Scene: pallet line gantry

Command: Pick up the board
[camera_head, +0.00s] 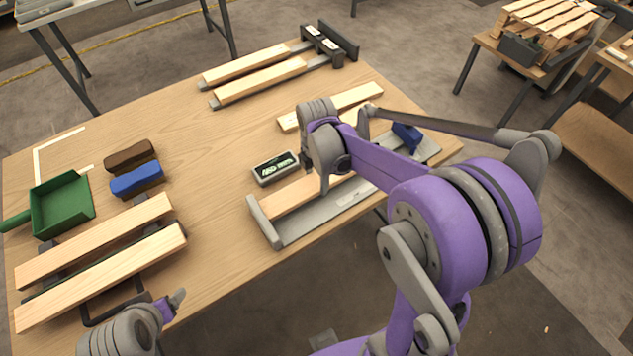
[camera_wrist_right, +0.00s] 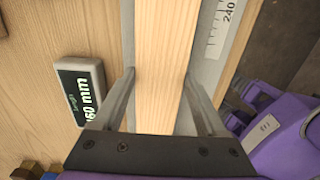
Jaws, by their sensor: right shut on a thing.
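A pale wooden board (camera_head: 288,197) lies along the grey measuring fixture (camera_head: 283,235) near the table's front right edge. My right gripper (camera_head: 325,183) reaches down over it; its arm hides part of the board and fixture. In the right wrist view the board (camera_wrist_right: 165,35) passes between the two fingers, and the gripper (camera_wrist_right: 160,85) is shut on it. The fixture's ruler scale (camera_wrist_right: 221,28) runs beside the board. My left gripper (camera_head: 174,303) is low at the left; its fingers are too small to judge.
A digital display (camera_head: 276,167) stands beside the fixture. Another board (camera_head: 355,97) lies behind my right arm. Two boards rest on a rack (camera_head: 140,290) at left, near a green dustpan (camera_head: 62,204) and brown (camera_head: 130,155) and blue (camera_head: 137,180) blocks. The table's middle is clear.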

